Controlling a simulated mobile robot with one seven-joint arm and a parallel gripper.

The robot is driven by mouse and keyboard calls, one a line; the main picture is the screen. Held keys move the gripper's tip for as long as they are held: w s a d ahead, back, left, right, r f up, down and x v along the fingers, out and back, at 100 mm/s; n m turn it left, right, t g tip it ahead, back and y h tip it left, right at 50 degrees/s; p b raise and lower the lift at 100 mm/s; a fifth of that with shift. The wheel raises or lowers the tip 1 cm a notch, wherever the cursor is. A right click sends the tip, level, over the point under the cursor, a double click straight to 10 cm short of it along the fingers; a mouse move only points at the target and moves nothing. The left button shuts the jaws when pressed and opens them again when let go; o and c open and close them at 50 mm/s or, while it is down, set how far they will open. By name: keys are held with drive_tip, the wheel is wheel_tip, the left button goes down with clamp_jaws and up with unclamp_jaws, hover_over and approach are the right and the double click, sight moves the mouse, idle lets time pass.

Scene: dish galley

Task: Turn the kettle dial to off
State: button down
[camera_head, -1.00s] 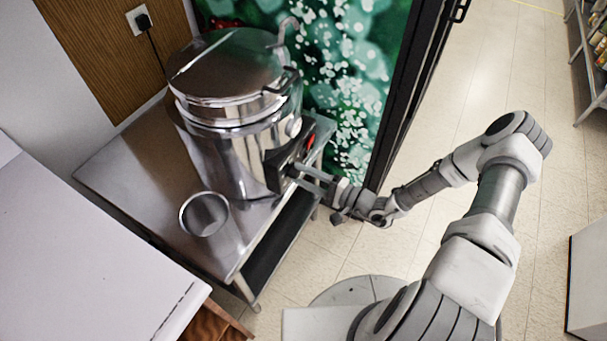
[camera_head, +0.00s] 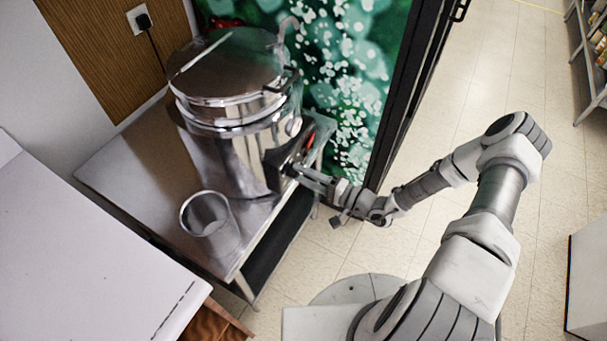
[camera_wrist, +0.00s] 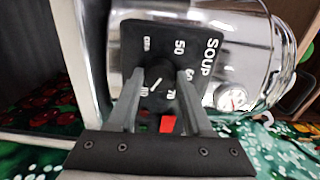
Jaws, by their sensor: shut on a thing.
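The kettle (camera_head: 232,150) is a large shiny steel pot with a lid, standing on a steel table. Its black control panel (camera_wrist: 196,38) fills the upper middle of the wrist view, with the word SOUP, an OFF mark and several numbers. The round black dial (camera_wrist: 158,84) is on this panel and bears a short white pointer line. The pointer is slanted in the picture; which mark it stands at I cannot tell. My gripper (camera_head: 291,171) reaches the panel from the right. Its two grey fingers are shut on the dial, one at each side, partly hiding the lower numbers.
An empty steel cup (camera_head: 206,214) stands on the table (camera_head: 130,180) in front of the kettle. A white counter (camera_head: 85,255) is at the lower left. A black-framed green patterned panel (camera_head: 350,90) is behind. Open tiled floor lies to the right.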

drive_tip(key=shift+c, duration=1.7)
unclamp_jaws()
drive_tip(key=b+v, duration=0.1)
drive_tip(key=v, duration=1.6)
drive_tip(key=shift+d, duration=0.15)
drive_tip(key=shift+s, duration=0.1)
